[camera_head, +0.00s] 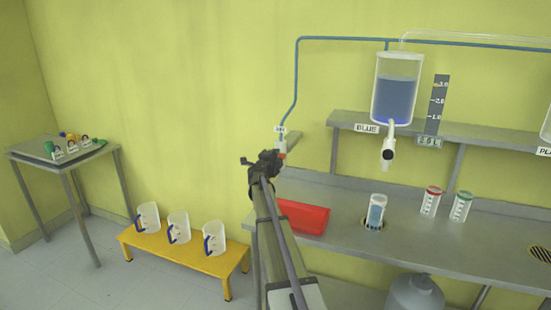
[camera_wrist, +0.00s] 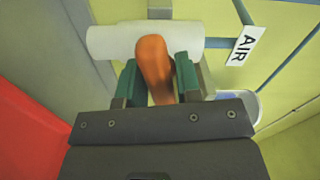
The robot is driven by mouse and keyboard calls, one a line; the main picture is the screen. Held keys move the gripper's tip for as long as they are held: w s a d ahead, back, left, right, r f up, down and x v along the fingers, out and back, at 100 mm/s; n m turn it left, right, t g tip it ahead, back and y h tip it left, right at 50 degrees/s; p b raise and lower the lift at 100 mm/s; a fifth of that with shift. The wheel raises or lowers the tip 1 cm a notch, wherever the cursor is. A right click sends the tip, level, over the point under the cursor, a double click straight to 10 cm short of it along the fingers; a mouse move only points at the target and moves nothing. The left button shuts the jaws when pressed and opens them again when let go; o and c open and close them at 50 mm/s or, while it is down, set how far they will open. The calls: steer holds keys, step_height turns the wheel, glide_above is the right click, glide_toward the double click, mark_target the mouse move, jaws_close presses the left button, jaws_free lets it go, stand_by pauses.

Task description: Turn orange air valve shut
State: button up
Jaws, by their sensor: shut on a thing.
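In the wrist view the orange air valve handle (camera_wrist: 154,66) stands between the two green-padded fingers of my gripper (camera_wrist: 157,80), which is shut on it. The handle lies in front of a white horizontal valve body (camera_wrist: 105,41). A white "AIR" label (camera_wrist: 244,45) hangs to the right beside a blue tube.
A blue tube (camera_head: 297,75) runs up from the valve to the glass reactor (camera_head: 397,90) with blue liquid. A red tray (camera_head: 303,217), a cup (camera_head: 376,211) and two capped containers (camera_head: 431,201) stand on the bench. Jugs stand on a yellow stool (camera_head: 190,260) at left.

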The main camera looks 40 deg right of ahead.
steer(key=shift+c, duration=0.8)
steer(key=shift+m, duration=1.2)
steer(key=o, duration=0.8)
steer(key=shift+c, duration=0.2)
steer(key=shift+a, duration=0.1)
steer(key=v, duration=1)
steer(key=shift+s+a, duration=0.25)
steer(key=shift+s, duration=0.05)
